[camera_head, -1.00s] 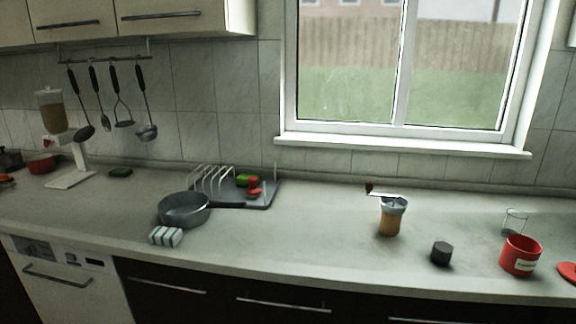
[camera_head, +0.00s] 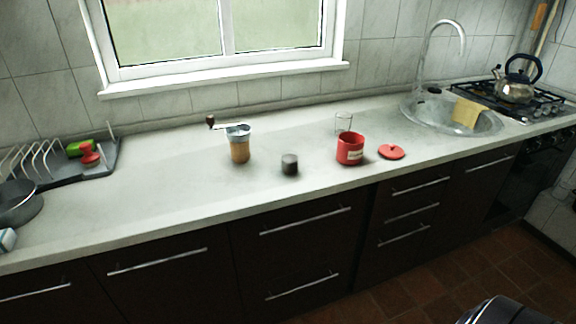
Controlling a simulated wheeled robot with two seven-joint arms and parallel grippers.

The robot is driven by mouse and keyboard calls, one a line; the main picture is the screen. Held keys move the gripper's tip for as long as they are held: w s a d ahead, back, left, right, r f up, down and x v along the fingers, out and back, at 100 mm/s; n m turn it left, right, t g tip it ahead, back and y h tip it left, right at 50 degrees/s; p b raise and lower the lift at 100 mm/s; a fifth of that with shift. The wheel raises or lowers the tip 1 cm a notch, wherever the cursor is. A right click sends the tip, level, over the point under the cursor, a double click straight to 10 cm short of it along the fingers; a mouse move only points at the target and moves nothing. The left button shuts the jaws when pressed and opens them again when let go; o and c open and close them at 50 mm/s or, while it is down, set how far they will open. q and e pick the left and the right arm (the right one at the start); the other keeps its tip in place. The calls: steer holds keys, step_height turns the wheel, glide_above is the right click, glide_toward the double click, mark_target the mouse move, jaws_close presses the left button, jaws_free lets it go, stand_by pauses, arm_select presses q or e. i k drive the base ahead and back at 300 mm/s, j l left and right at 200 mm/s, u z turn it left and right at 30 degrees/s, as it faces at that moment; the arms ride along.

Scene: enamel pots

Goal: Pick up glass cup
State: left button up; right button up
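The glass cup (camera_head: 343,121) is a small clear glass standing on the grey counter (camera_head: 200,187), behind the red enamel pot. Its lower part is hidden by the red pot (camera_head: 350,149), which has a pale label on its front. Neither of my grippers shows in the view, so nothing is seen touching the cup.
A red lid (camera_head: 391,152) lies right of the pot. A dark small jar (camera_head: 289,164) and a coffee grinder (camera_head: 239,146) stand to the left. A sink (camera_head: 425,112), a stove with a kettle (camera_head: 516,84) and a dish rack (camera_head: 70,172) flank them. Bare counter lies left of the grinder.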

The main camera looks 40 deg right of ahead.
mark_target(290, 163)
steer(key=k+l+z, duration=0.1)
steer(key=z, duration=1.35)
steer(key=i+l, duration=0.65)
steer(key=l+z, duration=0.05)
